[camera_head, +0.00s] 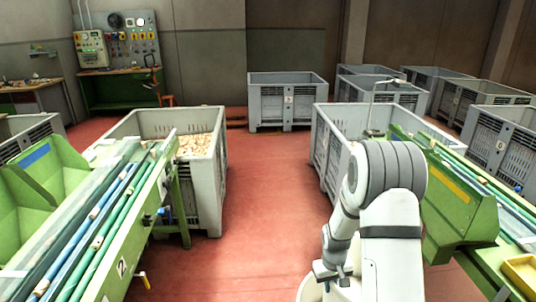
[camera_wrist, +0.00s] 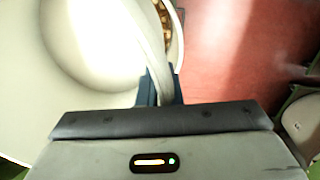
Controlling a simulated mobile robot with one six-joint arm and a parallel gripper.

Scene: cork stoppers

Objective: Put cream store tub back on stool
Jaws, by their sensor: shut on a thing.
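The cream tub (camera_wrist: 75,95) fills the left of the wrist view, seen very close. Its curved rim runs down between my two dark fingers, and small brown pieces show inside at the top. My gripper (camera_wrist: 162,88) is shut on the tub's edge. In the head view my gripper (camera_head: 332,270) is low at the bottom centre, with a pale part of the tub (camera_head: 308,290) showing beside it. My arm covers much of the tub there. I cannot make out the stool for certain in either view.
A grey crate of corks (camera_head: 215,150) stands left of centre, beside a green conveyor frame (camera_head: 150,215). Another grey crate (camera_head: 322,150) and a green machine (camera_head: 460,215) stand right. Red floor (camera_head: 260,200) is clear between them. More crates (camera_head: 288,103) stand behind.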

